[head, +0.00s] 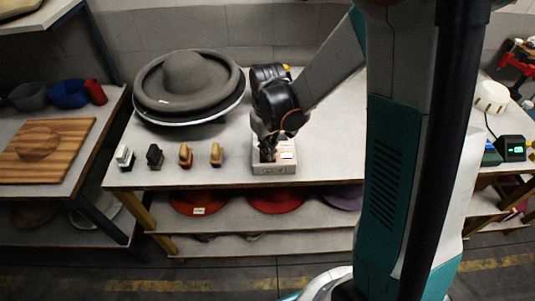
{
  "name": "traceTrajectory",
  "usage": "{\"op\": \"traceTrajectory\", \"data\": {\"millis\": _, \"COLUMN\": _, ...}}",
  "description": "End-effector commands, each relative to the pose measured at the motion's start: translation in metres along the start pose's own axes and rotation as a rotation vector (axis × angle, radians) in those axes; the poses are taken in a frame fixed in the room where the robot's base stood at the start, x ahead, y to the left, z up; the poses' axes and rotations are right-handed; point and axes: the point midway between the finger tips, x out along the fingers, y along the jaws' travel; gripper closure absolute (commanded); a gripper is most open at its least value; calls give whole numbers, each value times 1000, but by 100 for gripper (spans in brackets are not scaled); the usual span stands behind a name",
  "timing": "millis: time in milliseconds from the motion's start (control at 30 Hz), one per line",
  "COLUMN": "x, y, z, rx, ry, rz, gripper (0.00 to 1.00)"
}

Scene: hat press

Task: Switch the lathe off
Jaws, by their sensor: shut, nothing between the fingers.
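My gripper (266,150) is shut and points down at a small pale box (273,169) near the front edge of the middle table. Its fingertips are at the top of the box; I cannot tell whether they touch it. The box has a light label at its right side, and my gripper hides part of its top. No lathe can be clearly made out, and I cannot tell from here whether the box is its switch.
Grey felt hats (187,80) are stacked at the back left of the table (222,133). Several small brushes (186,155) stand along its front left. A wooden board (43,150) lies on the left bench. A device with a green display (511,148) stands at right.

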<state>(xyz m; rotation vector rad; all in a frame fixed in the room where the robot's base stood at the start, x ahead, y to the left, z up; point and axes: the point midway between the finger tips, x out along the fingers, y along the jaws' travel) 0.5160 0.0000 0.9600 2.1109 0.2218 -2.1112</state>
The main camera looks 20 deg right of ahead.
Motion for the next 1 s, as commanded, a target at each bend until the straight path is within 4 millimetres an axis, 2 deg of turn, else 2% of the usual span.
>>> {"op": "traceTrajectory", "data": {"millis": 467, "x": 4, "y": 0, "z": 0, "rx": 0, "ry": 0, "rz": 0, "gripper": 100}}
{"op": "traceTrajectory", "data": {"millis": 1000, "x": -31, "y": 0, "z": 0, "rx": 0, "ry": 0, "rz": 0, "gripper": 100}}
